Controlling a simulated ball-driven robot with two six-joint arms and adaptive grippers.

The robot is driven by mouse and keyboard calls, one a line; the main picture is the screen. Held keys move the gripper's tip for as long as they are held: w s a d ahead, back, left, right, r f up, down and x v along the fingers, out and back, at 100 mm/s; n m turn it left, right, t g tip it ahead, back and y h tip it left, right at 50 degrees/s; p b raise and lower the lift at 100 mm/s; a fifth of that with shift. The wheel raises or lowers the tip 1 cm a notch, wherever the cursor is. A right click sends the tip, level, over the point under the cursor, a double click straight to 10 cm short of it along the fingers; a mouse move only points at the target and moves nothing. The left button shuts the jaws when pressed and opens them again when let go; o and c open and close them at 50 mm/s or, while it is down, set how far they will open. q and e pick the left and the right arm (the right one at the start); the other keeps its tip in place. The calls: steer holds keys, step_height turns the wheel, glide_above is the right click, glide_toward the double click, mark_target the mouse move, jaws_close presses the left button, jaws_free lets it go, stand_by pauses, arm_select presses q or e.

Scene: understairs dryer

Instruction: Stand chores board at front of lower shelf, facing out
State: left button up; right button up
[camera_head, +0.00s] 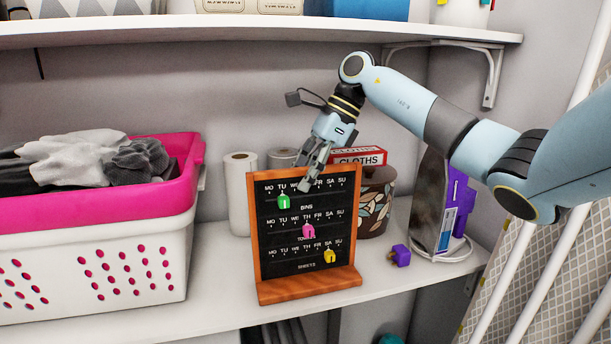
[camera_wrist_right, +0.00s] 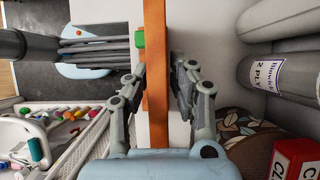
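The chores board (camera_head: 305,225) has a wooden frame, a black face and green, pink and yellow tags. It stands upright near the front of the lower shelf (camera_head: 215,300), its lettered face outward, and its wooden foot appears to rest on the shelf. My right gripper (camera_head: 308,182) is at the board's top edge, one finger over the front face. In the right wrist view, the fingers (camera_wrist_right: 159,75) lie on both sides of the board's wooden edge (camera_wrist_right: 156,100), close against it, and seem shut on it. My left gripper is not in view.
A pink-rimmed white laundry basket (camera_head: 95,255) stands left of the board. Paper rolls (camera_head: 239,195), a patterned pot (camera_head: 377,200) and a red cloths box (camera_head: 360,156) are behind. A purple plug (camera_head: 401,255) and an iron-like item (camera_head: 440,205) are at right. An upper shelf (camera_head: 250,30) hangs above.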

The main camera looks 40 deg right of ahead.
mark_target(360, 166)
steer(key=shift+o, duration=1)
steer(key=d+r+b, duration=0.1)
steer(key=s+d+r+b, duration=0.1)
steer(key=shift+s+d+r+b, duration=0.15)
steer(key=shift+s+d+b, duration=0.05)
steer(key=shift+d+b, duration=0.2)
steer(key=s+d+b, duration=0.1)
steer(key=d, duration=0.1)
steer(key=s+d+b, duration=0.1)
steer(key=s+d, duration=0.1)
steer(key=d, duration=0.1)
steer(key=s+d+b, duration=0.1)
steer(key=d+b, duration=0.1)
steer(key=d, duration=0.1)
steer(key=shift+s+r, duration=0.1)
steer(key=shift+s, duration=0.1)
steer(key=shift+s+d+r, duration=0.1)
steer(key=shift+s+d, duration=0.15)
steer(key=shift+d, duration=0.35)
